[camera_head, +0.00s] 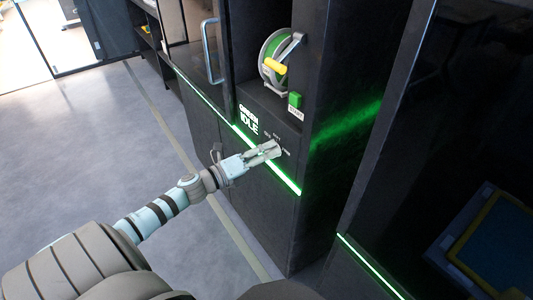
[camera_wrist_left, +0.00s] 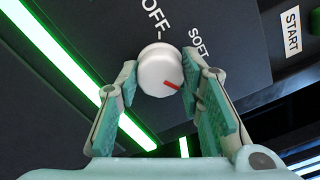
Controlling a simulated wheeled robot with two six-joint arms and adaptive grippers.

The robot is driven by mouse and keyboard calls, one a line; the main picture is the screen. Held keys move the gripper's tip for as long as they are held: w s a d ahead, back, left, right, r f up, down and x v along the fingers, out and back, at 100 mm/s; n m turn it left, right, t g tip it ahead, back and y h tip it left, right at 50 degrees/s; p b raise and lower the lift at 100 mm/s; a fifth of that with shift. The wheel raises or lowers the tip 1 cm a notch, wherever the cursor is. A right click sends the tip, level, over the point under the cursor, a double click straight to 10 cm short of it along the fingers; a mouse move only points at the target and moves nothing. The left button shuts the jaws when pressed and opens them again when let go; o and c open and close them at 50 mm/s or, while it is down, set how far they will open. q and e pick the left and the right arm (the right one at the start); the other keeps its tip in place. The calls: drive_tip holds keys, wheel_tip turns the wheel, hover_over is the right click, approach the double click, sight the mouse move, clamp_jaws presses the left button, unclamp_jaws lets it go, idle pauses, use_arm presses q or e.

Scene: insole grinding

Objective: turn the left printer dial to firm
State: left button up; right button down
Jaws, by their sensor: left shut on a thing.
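The left printer dial (camera_wrist_left: 160,70) is a round white knob with a red pointer mark, on the dark printer front. In the left wrist view the mark points to the lower right, past the word SOFT; OFF is printed above the knob. No FIRM label is readable there. My left gripper (camera_wrist_left: 163,76) has its green-padded fingers on both sides of the knob and is shut on it. In the head view my left gripper (camera_head: 272,150) reaches the printer front and hides the dial. My right gripper is not in view.
The printer (camera_head: 262,180) shows GREEN IDLE beside a green light strip. A green START button (camera_head: 295,99) sits above the gripper, below a spool (camera_head: 278,62) in a recess. A second dark machine (camera_head: 385,215) stands at the right. Open floor (camera_head: 115,120) lies at the left.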

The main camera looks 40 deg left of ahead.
use_arm(q)
drive_tip(key=o, duration=1.2)
drive_tip(key=shift+c, duration=0.2)
drive_tip(key=v, duration=1.2)
